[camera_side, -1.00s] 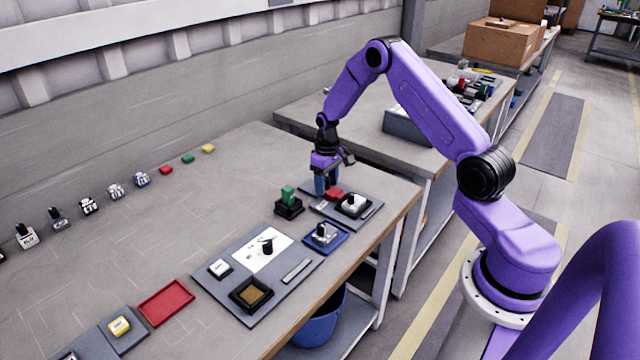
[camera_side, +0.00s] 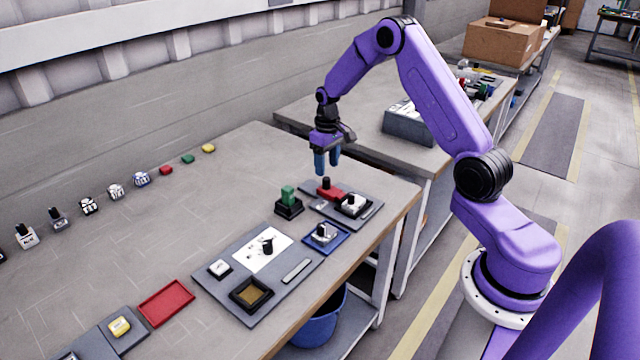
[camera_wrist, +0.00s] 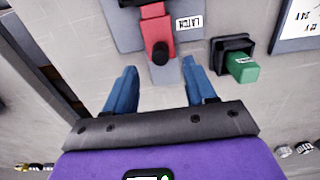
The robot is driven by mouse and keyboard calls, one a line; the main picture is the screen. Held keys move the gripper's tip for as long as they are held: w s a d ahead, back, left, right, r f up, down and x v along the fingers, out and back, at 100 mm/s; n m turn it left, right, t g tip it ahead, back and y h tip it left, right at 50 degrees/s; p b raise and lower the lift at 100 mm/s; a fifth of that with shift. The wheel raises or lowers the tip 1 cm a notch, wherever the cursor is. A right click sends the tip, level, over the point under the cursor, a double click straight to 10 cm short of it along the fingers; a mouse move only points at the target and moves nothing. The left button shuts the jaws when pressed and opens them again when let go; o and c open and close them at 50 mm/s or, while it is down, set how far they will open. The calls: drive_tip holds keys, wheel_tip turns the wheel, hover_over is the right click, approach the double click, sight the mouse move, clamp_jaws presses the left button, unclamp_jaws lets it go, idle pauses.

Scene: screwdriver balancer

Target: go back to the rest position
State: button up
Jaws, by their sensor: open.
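My gripper (camera_side: 327,162) is open and empty. It hangs above the table, over the red block with a black knob (camera_side: 328,189), with a clear gap between the blue fingertips and the knob. In the wrist view the two blue fingers (camera_wrist: 156,95) are spread apart, and the red block (camera_wrist: 158,35) with its dark knob lies beyond them, beside a small white label.
A green block in a black holder (camera_side: 289,201) stands left of the red block. A grey plate (camera_side: 362,212) bears a black-and-white part. A blue tray (camera_side: 341,244), a larger grey board (camera_side: 215,285) and a red tray (camera_side: 166,302) lie nearer.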

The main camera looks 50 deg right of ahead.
drive_tip(key=s+a+r+n, duration=0.3)
drive_tip(key=s+a+r, duration=0.25)
drive_tip(key=a, duration=0.45)
drive_tip(key=s+a+r+n, duration=0.3)
drive_tip(key=s+a+r, duration=0.25)
drive_tip(key=a, duration=0.45)
drive_tip(key=s+a+r+n, duration=0.1)
drive_tip(key=s+r+n, duration=0.1)
drive_tip(key=s, duration=1)
drive_tip(key=s+a+r+n, duration=0.1)
drive_tip(key=s+n, duration=0.3)
drive_tip(key=s, duration=0.9)
drive_tip(key=shift+s+a+r+n, duration=0.15)
drive_tip(key=shift+s+r+n, duration=0.1)
drive_tip(key=shift+r+n, duration=0.1)
